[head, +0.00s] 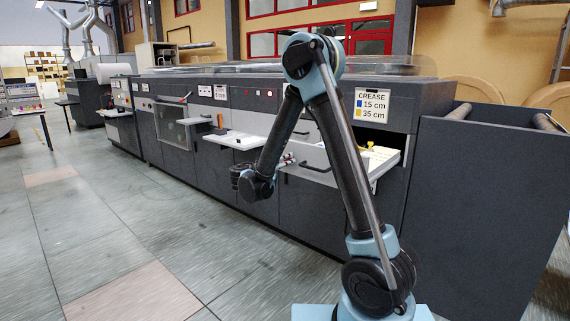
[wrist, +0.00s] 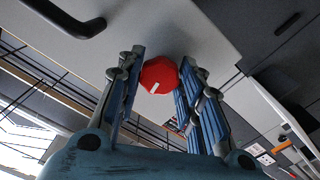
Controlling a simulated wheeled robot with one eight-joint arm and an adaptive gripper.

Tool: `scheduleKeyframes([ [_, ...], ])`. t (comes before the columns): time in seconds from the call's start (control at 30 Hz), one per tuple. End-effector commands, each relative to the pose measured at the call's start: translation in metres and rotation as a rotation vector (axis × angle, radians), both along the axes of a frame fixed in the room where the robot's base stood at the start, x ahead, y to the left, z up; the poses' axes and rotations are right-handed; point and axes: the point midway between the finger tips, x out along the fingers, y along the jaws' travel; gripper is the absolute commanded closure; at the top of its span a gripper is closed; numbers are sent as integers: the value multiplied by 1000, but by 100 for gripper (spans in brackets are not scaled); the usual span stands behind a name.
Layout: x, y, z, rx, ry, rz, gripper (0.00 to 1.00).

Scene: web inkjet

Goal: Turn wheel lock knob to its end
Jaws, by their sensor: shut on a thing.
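A red knob (wrist: 160,76) with a white mark on its face sits on a light grey panel, which is the front of a pulled-out drawer (head: 305,152). It shows clearly in the wrist view. My gripper (wrist: 160,64) has its two blue fingers on either side of the knob and is shut on it. In the head view my gripper (head: 285,161) reaches the left part of the drawer front, and the knob is too small there to make out well. The white mark is tilted. Inside the drawer a small yellow part (head: 371,147) shows; my arm hides some of the drawer.
A black handle (head: 316,168) stands out from the drawer front, close to my gripper. A white shelf (head: 235,140) juts out at left. The floor at left is clear.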

Motion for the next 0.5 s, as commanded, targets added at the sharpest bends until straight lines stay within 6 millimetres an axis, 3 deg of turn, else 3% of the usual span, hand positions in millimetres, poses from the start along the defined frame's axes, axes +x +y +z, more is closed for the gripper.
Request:
scheduleKeyframes([
  [0.5,1,1,-1,210,-158,2,90],
])
